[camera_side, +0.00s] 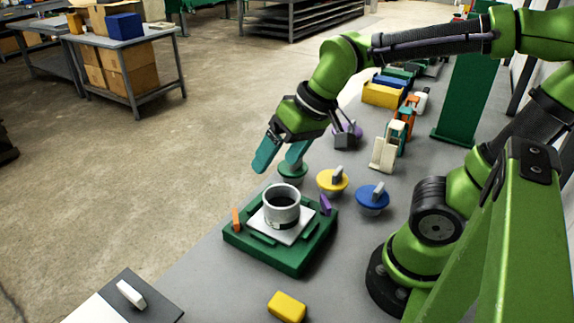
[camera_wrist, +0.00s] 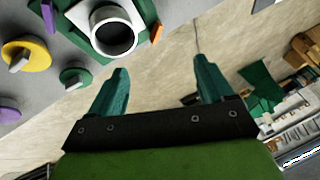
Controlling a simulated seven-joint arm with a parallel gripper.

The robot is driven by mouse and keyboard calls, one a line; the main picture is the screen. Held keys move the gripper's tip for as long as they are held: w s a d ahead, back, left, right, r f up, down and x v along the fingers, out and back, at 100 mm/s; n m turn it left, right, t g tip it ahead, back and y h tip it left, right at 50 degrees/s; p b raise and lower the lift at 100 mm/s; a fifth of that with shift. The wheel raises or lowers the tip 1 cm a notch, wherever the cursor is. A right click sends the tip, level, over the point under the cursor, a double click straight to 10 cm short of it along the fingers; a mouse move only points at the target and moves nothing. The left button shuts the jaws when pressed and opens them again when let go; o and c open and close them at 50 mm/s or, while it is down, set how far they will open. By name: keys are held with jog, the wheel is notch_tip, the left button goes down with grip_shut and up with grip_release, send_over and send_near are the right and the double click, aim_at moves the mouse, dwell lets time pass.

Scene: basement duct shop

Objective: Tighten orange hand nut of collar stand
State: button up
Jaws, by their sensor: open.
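The collar stand (camera_side: 285,261) is a green base on the bench with a white plate and an upright pale ring collar (camera_side: 281,208) on top. The orange hand nut (camera_side: 236,219) is a small upright tab at the stand's left edge; it also shows in the wrist view (camera_wrist: 157,33), partly cut by the collar stand's edge. A purple hand nut (camera_side: 325,204) stands at the opposite edge. My gripper (camera_side: 277,165) is open and empty, with teal fingers above and behind the stand, apart from the orange nut. In the wrist view my gripper (camera_wrist: 161,65) has nothing between its fingers.
Knobbed discs in green (camera_side: 292,174), yellow (camera_side: 332,184), blue (camera_side: 372,202) and purple (camera_side: 348,132) stand behind and right of the collar stand. A yellow block (camera_side: 287,306) lies in front. A dark plate with a white handle (camera_side: 131,294) is at front left.

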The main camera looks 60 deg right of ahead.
jog(key=w+a+f+n+g+h, duration=0.1)
jog(key=w+a+f+n+g, duration=0.2)
jog(key=w, duration=0.4)
jog(key=n+g+h, duration=0.4)
jog(key=n, duration=0.2)
send_near(234, 216)
notch_tip(234, 216, up, 4)
jog(key=w+a, duration=0.1)
jog(key=w, duration=0.2)
notch_tip(234, 216, up, 3)
jog(key=a+n+g, duration=0.1)
jog(key=n, duration=0.2)
jog(key=shift+h, duration=0.3)
jog(key=x, duration=1.7)
jog(key=shift+a, duration=0.25)
jog(key=shift+c, duration=0.2)
jog(key=c, duration=1)
